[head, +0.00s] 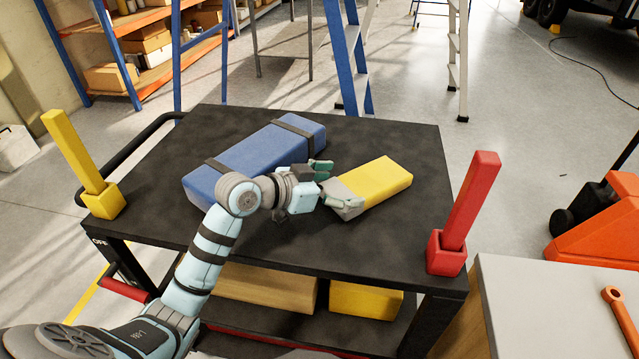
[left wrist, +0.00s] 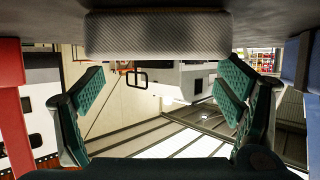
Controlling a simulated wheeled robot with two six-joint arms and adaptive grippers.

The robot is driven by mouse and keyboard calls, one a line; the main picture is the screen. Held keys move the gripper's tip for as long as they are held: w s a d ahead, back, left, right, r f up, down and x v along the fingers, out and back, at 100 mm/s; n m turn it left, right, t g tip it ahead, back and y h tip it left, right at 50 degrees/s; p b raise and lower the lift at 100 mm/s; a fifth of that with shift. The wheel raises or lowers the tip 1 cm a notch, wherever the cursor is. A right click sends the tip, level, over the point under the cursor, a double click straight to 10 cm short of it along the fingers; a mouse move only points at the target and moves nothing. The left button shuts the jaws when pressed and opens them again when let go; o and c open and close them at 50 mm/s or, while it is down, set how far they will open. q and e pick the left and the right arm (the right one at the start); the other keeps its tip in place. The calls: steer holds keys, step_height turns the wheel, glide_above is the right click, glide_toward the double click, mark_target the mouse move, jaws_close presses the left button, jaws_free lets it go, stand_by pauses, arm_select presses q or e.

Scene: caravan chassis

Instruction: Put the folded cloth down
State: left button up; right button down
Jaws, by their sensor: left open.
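A yellow block-shaped bundle with a grey end (head: 378,182) lies flat on the black table (head: 415,215), right of its middle. It is the likeliest folded cloth, though I cannot make out folds. My left gripper (head: 332,184) is at its grey end with its fingers apart. In the left wrist view, which is upside down, a grey textured face (left wrist: 157,36), probably that end, spans the top between the two green-padded fingers of the open left gripper (left wrist: 165,105). Whether a finger touches it is unclear. My right gripper is out of view.
A long blue case (head: 255,155) with black straps lies left of the bundle, behind my arm. A yellow post (head: 75,150) and a red post (head: 470,205) stand at the table's corners. The table's near right is bare. A grey worktop (head: 550,310) adjoins at right.

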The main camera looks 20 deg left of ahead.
arm_select(q)
steer(key=v, duration=0.8)
steer(key=shift+p, duration=0.4)
